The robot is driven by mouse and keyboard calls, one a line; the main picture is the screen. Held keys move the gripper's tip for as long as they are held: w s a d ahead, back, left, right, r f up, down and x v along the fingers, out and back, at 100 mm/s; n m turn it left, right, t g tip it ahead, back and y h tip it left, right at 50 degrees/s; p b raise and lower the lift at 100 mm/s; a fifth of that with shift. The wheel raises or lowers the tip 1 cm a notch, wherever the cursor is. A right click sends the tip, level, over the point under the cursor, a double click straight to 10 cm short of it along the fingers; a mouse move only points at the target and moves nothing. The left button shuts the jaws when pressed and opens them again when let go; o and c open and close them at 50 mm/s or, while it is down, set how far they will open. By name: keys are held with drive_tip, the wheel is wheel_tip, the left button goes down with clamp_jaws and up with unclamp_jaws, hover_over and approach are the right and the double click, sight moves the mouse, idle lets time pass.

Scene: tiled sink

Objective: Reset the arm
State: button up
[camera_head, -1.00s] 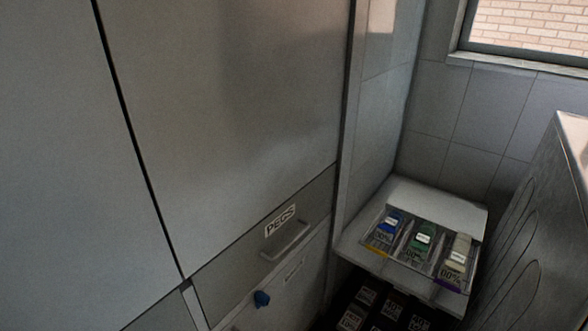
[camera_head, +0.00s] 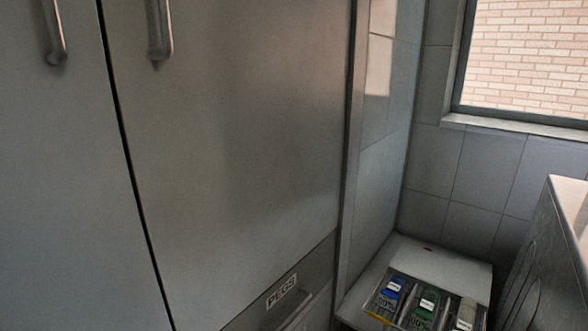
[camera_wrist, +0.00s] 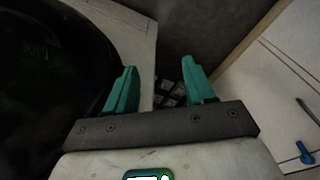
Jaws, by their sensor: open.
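My gripper (camera_wrist: 161,88) shows in the wrist view, with two teal fingers apart and nothing between them. Beyond the fingers is a dark floor patch with small light labels (camera_wrist: 170,95). A large dark round shape (camera_wrist: 45,70) fills the left of the wrist view; I cannot tell what it is. My gripper and arm do not show in the head view.
Tall grey cabinet doors (camera_head: 230,140) fill the left, above a drawer labelled PEGS (camera_head: 282,292). A pale unit with a compartment tray (camera_head: 440,262) stands low at the right, beside a grey appliance (camera_head: 545,240). A window (camera_head: 525,60) is above. A blue knob (camera_wrist: 304,152) shows.

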wheel_tip(320, 180, up, 14)
drive_tip(key=p, duration=1.2)
drive_tip(key=shift+p, duration=0.3)
